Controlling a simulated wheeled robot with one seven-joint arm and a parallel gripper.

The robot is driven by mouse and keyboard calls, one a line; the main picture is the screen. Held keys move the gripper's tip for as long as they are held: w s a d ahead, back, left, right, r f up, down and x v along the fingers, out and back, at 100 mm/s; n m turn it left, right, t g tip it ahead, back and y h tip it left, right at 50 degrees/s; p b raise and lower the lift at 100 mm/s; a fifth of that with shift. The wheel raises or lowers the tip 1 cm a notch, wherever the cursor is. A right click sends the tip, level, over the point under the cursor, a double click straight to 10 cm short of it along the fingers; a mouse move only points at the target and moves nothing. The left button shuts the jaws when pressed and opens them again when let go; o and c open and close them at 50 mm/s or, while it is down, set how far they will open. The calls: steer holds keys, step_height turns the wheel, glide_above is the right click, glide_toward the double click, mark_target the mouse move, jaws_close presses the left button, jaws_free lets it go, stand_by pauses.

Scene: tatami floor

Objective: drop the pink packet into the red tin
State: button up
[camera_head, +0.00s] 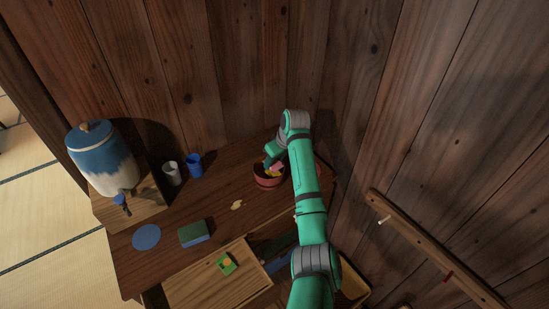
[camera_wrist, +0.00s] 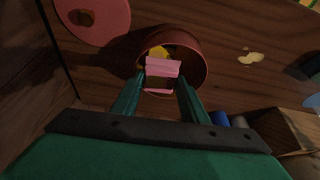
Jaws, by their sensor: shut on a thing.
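The red tin (camera_wrist: 197,66) stands open on the wooden cabinet top, and it also shows in the head view (camera_head: 266,184), partly hidden by my arm. My gripper (camera_wrist: 161,82) is shut on the pink packet (camera_wrist: 162,67), with one finger on each side of it. The packet is over the tin's mouth in the wrist view; how deep it reaches is hard to tell. In the head view a bit of pink (camera_head: 278,167) shows at the tin, beside my gripper. Something yellow (camera_wrist: 158,50) lies inside the tin.
A red lid (camera_wrist: 100,14) with a knob lies beside the tin. A pale yellow scrap (camera_head: 237,205), a green-blue block (camera_head: 194,232), a blue disc (camera_head: 146,237), white and blue cups (camera_head: 194,166) and a water jar (camera_head: 101,160) stand around. A drawer (camera_head: 205,283) is open in front.

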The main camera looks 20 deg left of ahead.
steer(key=o, duration=1.1)
steer(key=v, duration=1)
steer(key=shift+d+r, duration=0.15)
steer(key=shift+r, duration=0.2)
